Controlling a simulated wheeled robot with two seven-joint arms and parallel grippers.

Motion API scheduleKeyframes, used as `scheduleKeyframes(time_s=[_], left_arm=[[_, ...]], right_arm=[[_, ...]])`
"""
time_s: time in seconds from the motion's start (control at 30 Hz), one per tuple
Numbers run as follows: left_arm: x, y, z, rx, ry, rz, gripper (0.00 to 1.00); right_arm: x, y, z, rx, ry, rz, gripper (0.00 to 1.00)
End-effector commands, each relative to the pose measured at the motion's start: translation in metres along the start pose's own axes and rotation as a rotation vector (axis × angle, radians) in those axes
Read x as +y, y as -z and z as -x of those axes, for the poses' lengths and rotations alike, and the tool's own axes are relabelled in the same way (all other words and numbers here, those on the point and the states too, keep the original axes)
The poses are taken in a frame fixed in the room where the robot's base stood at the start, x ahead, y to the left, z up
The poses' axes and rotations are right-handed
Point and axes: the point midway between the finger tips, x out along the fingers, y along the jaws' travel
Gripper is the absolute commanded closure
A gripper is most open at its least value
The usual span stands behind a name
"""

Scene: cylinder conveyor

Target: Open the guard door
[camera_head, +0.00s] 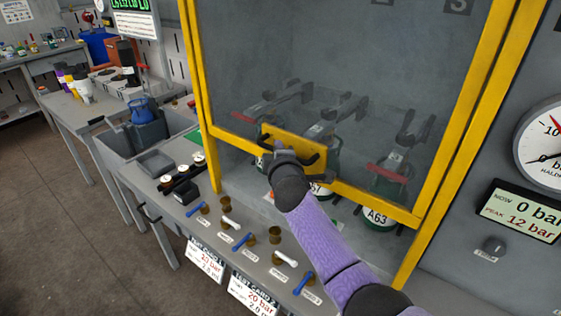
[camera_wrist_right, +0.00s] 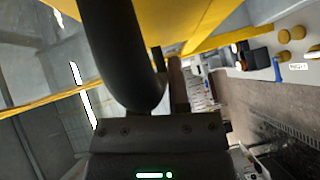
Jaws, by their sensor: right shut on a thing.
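The guard door is a clear panel in a yellow frame; its lower yellow bar (camera_head: 375,204) sits above the bottom ends of the side posts, leaving a gap below. A yellow plate with a dark handle (camera_head: 312,160) is on this bar. My right gripper (camera_head: 287,157) is shut on the handle, its arm coming from the lower right. In the right wrist view the black curved handle (camera_wrist_right: 125,50) is close up, with yellow door parts (camera_wrist_right: 205,20) behind; the fingertips are mostly hidden. My left gripper is not in view.
A bench (camera_head: 215,235) with small blue and white levers lies in front. A pressure gauge (camera_head: 545,150) and display (camera_head: 520,212) are on the right panel. Grey bins (camera_head: 140,140) stand left.

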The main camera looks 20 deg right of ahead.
Motion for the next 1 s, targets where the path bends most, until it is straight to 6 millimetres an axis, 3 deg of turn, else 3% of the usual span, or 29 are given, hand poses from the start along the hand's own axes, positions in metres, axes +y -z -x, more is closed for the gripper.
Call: scheduleKeyframes(time_s=[0.03,0.5,0.8,1.0], left_arm=[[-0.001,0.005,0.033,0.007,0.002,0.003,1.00],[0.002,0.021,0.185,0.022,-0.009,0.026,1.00],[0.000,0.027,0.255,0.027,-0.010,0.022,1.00],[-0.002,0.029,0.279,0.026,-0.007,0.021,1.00]], right_arm=[[0.036,0.005,0.005,0.001,-0.006,0.000,1.00],[0.196,0.029,0.029,0.001,-0.003,0.001,1.00],[0.270,0.039,0.040,-0.001,-0.002,0.000,1.00],[0.295,0.043,0.044,0.000,-0.002,0.001,1.00]])
